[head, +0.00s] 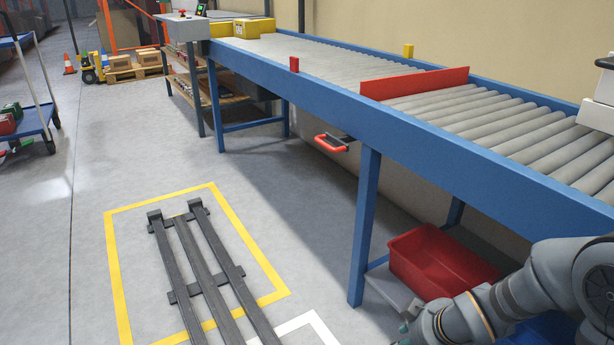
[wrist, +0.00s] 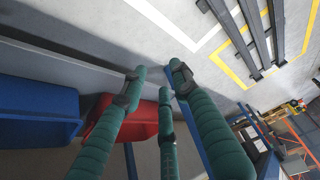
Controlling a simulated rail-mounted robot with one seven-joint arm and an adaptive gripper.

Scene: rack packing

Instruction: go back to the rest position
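My gripper (wrist: 157,78) shows in the wrist view as several green padded fingers. Their tips stand apart with nothing between them. Behind the fingers in that view are a red bin (wrist: 141,124) and a blue bin (wrist: 35,108). In the head view, my grey arm comes in at the bottom right corner, in front of the lower shelf of the conveyor. Most of my gripper is cut off by the bottom edge there.
A blue-framed roller conveyor (head: 450,152) runs along the wall, with a red divider (head: 415,83) across it. The red bin also shows under it (head: 425,262). Dark floor rails (head: 215,277) lie inside a yellow outline. A blue cart (head: 32,121) stands far left. Open floor lies between.

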